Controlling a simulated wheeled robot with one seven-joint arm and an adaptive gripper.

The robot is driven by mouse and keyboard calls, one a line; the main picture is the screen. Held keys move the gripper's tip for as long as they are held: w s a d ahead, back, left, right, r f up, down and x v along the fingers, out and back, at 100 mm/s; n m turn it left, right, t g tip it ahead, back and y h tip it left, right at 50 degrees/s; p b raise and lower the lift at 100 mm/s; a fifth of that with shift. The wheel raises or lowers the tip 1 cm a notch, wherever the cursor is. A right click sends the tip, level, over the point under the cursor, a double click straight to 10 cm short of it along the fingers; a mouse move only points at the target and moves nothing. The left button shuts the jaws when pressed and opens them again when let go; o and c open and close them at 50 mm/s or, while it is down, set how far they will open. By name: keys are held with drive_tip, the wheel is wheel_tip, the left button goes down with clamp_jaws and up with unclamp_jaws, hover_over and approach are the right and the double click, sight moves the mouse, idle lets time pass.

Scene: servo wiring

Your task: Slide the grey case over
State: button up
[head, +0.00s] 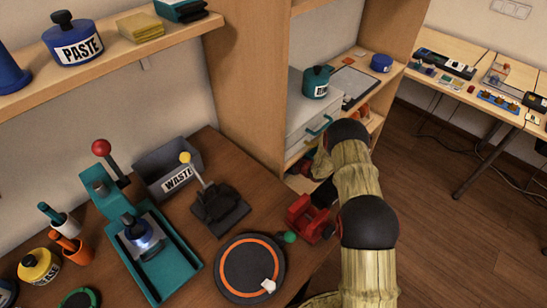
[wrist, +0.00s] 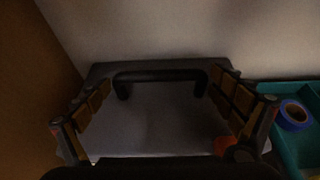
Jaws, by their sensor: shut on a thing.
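The grey case (wrist: 160,125) fills the middle of the wrist view, pale grey with a dark back edge and a black handle (wrist: 160,76). It stands close to a pale wall. My gripper (wrist: 162,86) has its padded fingers spread wide, one at each side of the case, and is shut on it. The handle lies between the fingers. In the head view my arm reaches into the shelf unit's lower part, and the case cannot be made out there.
A wooden panel (wrist: 30,90) stands left of the case. To the right is a teal tray (wrist: 285,152) with a blue tape roll (wrist: 293,114). A small orange thing (wrist: 225,145) shows by the right finger. In the head view a pale drawer box (head: 303,122) stands above my arm's end.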

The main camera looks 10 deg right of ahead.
drive_tip(key=c, duration=1)
drive_tip(key=shift+s+d, duration=0.5)
drive_tip(key=shift+s, duration=0.35)
drive_tip(key=o, duration=1.6)
drive_tip(key=shift+o, duration=0.2)
drive_tip(key=v, duration=1.2)
